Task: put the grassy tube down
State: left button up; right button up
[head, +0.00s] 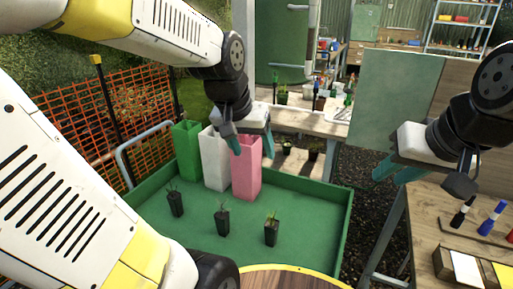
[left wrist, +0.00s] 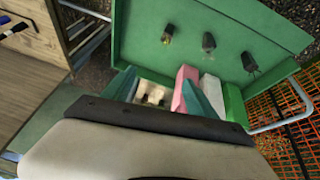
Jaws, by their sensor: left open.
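Three small black square tubes with plants stand upright on the green tray (head: 320,215). The right one (head: 271,230) has the fullest green, grass-like tuft; it also shows in the left wrist view (left wrist: 168,35). The middle tube (head: 222,219) and left tube (head: 175,203) have thinner sprouts. My left gripper (head: 252,143) is open and empty, above the pink container at the tray's back. Its teal fingers stand apart in the left wrist view (left wrist: 168,92). My right gripper (head: 398,168) hangs over the wooden bench's left edge, teal fingers apart, holding nothing.
Tall green (head: 187,150), white (head: 214,160) and pink (head: 246,178) open containers stand at the tray's back. A wooden bench (head: 430,205) with markers is on the right. A round wooden top (head: 290,280) is in front. A potting bench (head: 300,120) stands behind.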

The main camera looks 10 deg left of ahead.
pick_arm(q)
jog(key=s+r+t, duration=0.1)
jog(key=s+r, duration=0.2)
jog(key=s, duration=0.4)
jog(key=shift+s+d+h, duration=0.2)
jog(key=shift+s+h, duration=0.05)
jog(key=shift+h, duration=0.15)
